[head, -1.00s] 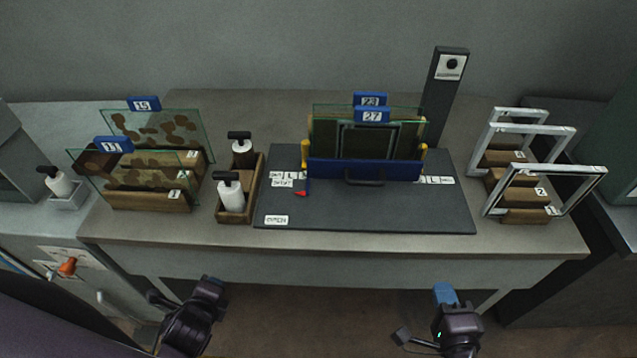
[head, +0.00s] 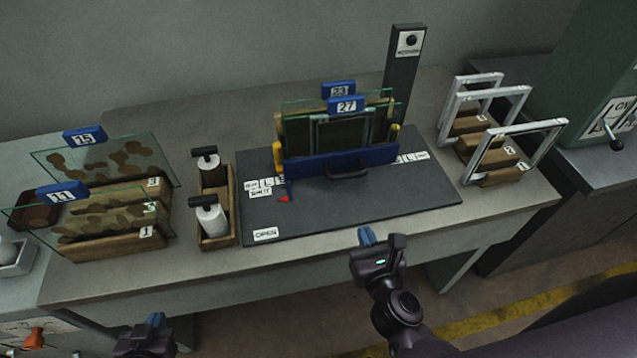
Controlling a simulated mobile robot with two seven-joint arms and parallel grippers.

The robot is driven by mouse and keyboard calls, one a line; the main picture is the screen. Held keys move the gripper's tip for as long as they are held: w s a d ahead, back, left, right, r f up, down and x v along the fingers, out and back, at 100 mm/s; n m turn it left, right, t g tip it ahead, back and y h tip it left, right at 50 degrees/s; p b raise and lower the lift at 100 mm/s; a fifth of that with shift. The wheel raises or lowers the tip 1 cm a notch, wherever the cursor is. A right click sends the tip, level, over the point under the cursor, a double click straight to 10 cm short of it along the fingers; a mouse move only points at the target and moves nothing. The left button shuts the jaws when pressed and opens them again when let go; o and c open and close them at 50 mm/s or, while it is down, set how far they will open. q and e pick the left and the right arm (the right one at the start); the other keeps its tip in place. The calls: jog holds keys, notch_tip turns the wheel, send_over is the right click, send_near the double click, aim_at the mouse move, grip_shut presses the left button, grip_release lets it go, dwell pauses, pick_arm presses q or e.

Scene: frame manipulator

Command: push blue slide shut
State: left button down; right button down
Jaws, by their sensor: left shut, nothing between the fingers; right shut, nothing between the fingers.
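The blue slide (head: 310,166) is a long blue bar with a dark handle (head: 346,171) on its front. It stands across the dark base board (head: 330,210), in front of upright framed plates tagged 23 and 27. A red pointer (head: 283,198) sits at its left end, beside white letter labels; an OPEN label (head: 265,234) lies nearer the front edge. My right gripper (head: 367,238) is shut and empty, in front of the board and apart from the slide. My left gripper (head: 154,321) is shut and empty, low at the bottom left, far from the slide.
Glass plates in wooden holders (head: 110,245) stand further left. Empty metal frames (head: 515,140) stand at the right. A dark post (head: 403,75) rises behind the board. The board's front is clear.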

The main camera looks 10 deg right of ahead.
jog(key=p, duration=0.1)
send_near(342, 176)
jog(key=w, duration=0.1)
jog(key=w+f, duration=0.1)
jog(key=w, duration=0.3)
jog(key=shift+w+a+f, duration=0.1)
jog(key=shift+f, duration=0.15)
jog(key=shift+w+r, duration=0.1)
jog(key=shift+w, duration=0.7)
jog(key=w, duration=0.4)
jog(key=shift+a, duration=0.1)
jog(key=shift+w+r, duration=0.1)
jog(key=shift+w, duration=0.05)
jog(key=s, duration=0.7)
jog(key=s+r+p, duration=0.1)
jog(key=s, duration=0.3)
jog(key=shift+d, duration=0.2)
